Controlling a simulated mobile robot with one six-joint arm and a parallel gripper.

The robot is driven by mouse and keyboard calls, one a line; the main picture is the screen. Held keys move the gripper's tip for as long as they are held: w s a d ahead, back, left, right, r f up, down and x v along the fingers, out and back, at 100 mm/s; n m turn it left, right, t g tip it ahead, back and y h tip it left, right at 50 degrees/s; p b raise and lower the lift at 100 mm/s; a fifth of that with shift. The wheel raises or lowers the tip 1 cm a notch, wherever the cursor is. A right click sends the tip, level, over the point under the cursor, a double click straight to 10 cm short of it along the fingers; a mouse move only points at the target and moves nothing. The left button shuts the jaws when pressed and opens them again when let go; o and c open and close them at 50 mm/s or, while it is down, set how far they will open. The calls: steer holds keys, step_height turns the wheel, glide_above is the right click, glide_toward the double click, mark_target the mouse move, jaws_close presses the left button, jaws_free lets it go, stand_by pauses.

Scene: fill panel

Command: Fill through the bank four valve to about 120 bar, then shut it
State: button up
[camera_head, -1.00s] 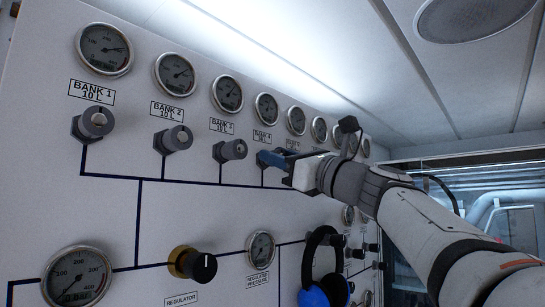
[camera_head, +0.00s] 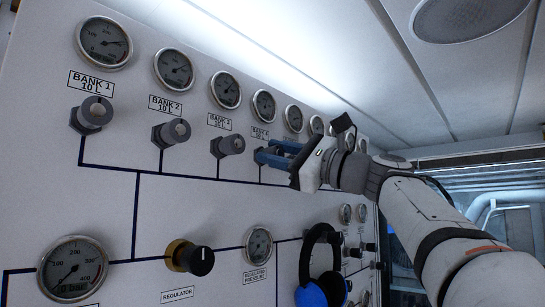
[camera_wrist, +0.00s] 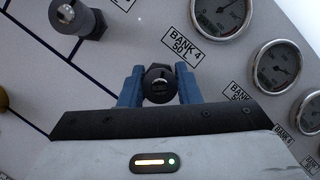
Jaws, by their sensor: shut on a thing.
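The bank four valve knob (camera_wrist: 160,84) is dark and round. In the wrist view it sits between the two blue fingers of my gripper (camera_wrist: 160,88), which is shut on it. The label reading BANK 4 (camera_wrist: 183,40) and a round gauge (camera_wrist: 222,12) show above it. In the head view my gripper (camera_head: 272,156) is at the fourth valve in the row, below the bank four gauge (camera_head: 263,105). The knob is mostly hidden there by the fingers. The gauge's needle is too small to read.
Other bank valves (camera_head: 232,145) stick out to the left in the same row. Below are a black regulator knob (camera_head: 200,260), a large gauge (camera_head: 73,268), a regulated pressure gauge (camera_head: 258,245) and a blue and black headset (camera_head: 318,278) hanging from the panel.

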steer(key=n+g, duration=0.2)
steer(key=n, duration=0.2)
steer(key=shift+f+n+p, duration=0.1)
steer(key=shift+n+p, duration=0.2)
steer(key=shift+n, duration=0.1)
steer(key=n+g+h, duration=0.1)
steer(key=n, duration=0.3)
steer(key=shift+f+p, duration=0.1)
steer(key=shift+p, duration=0.3)
steer(key=n+g+h, duration=0.1)
steer(key=n, duration=0.2)
steer(key=shift+f+n, duration=0.1)
steer(key=shift+n, duration=0.2)
steer(key=shift+f+n+g+h, duration=0.1)
steer(key=shift+n+g+h, duration=0.2)
steer(key=shift+n+h, duration=0.85)
steer(key=shift+n+y, duration=0.35)
steer(key=shift+n, duration=0.1)
steer(key=o, duration=1)
steer(key=shift+c, duration=0.2)
steer(key=shift+r, duration=0.2)
steer(key=shift+s+d, duration=0.1)
